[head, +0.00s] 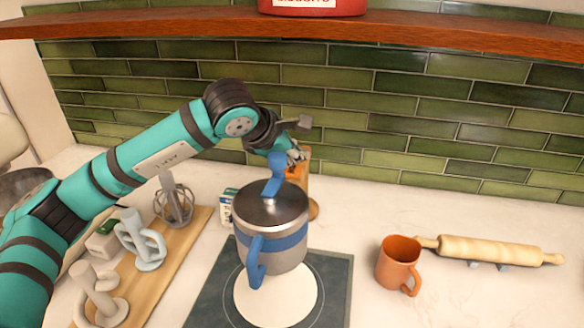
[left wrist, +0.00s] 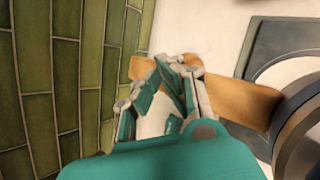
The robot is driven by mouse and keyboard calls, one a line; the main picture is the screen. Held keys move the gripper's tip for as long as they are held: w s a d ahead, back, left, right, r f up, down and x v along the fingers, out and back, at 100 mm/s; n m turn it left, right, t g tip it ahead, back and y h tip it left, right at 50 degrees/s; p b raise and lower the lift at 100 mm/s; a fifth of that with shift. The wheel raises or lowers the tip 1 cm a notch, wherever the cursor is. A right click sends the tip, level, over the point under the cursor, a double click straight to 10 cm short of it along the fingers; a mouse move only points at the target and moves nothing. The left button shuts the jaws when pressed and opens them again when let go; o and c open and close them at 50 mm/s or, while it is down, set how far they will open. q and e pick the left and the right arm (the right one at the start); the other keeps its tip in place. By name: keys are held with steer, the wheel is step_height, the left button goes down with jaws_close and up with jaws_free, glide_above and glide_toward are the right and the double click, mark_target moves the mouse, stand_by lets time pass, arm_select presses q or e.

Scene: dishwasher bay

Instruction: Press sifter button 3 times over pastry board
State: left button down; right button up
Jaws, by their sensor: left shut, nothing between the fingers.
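The sifter (head: 271,225) is a grey metal canister with a blue band, a blue side handle (head: 257,262) and an upright blue piece (head: 274,178), likely the button, on its lid. It appears upright over the pastry board (head: 338,290), a dark mat bearing a white disc (head: 275,302); whether it touches the disc is unclear. My left gripper (head: 296,154) is shut and empty, behind and slightly right of the blue piece. Contact with it cannot be told. In the left wrist view the fingers (left wrist: 165,82) overlap a brown wooden object (left wrist: 250,102). My right gripper is not in view.
The wooden object (head: 314,208) stands close behind the sifter. An orange mug (head: 399,263) and a rolling pin (head: 490,249) lie right. A wooden board (head: 180,250) with a whisk attachment (head: 174,205) and other tools is left. Green tiles and a shelf (head: 440,32) bound the back.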

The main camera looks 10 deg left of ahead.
mark_target(295, 171)
arm_select(q)
steer(key=shift+r+p, duration=1)
steer(key=shift+r, duration=1.5)
